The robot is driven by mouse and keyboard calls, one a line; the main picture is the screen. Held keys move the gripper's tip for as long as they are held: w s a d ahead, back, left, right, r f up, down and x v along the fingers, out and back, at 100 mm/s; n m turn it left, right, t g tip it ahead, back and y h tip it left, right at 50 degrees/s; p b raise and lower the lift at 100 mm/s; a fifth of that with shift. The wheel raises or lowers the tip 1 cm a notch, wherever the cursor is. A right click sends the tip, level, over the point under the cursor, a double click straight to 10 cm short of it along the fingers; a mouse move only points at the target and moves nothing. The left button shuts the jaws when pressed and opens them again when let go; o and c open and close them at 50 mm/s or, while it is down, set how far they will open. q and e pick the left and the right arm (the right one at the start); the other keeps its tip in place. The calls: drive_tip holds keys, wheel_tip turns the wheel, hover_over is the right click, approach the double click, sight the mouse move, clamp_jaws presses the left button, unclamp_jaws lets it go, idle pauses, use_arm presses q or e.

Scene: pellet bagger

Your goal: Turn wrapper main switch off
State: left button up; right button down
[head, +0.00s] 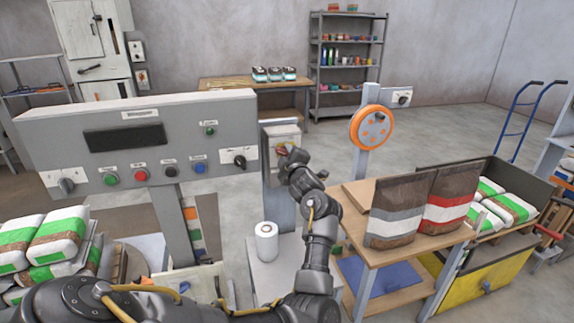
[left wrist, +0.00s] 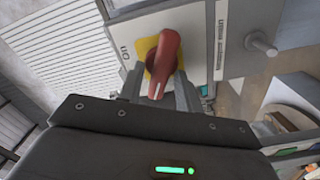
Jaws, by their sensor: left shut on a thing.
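The main switch has a red rotary handle (left wrist: 166,60) on a yellow plate (left wrist: 148,46), with a small marking beside it in the left wrist view. It sits on a grey box (head: 281,135) at the right end of the control panel in the head view, where the gripper partly covers it. My left gripper (left wrist: 158,90) is shut on the red handle, one finger on each side. In the head view the left gripper (head: 287,160) is up against the front of the box. The right gripper is not in view.
The wide grey control panel (head: 75,140) with buttons and knobs stands left of the switch box. An orange handwheel (head: 371,128) on a post is to the right. A white roll (head: 266,243) stands below. A wooden table (head: 400,252) with filled bags is at right.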

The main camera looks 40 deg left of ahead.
use_arm(q)
drive_tip(key=n+b, duration=0.1)
drive_tip(key=b, duration=0.1)
drive_tip(key=n+b, duration=0.1)
drive_tip(key=n, duration=0.1)
drive_tip(key=n+b, duration=0.2)
drive_tip(key=shift+f+b, duration=0.3)
drive_tip(key=shift+b, duration=0.05)
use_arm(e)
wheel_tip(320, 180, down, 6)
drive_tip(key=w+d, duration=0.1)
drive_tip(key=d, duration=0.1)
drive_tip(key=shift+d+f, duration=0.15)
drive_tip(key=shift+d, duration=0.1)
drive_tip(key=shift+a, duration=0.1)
use_arm(q)
drive_tip(key=o, duration=0.6)
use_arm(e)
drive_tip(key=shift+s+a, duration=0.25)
use_arm(q)
drive_tip(key=shift+r, duration=0.15)
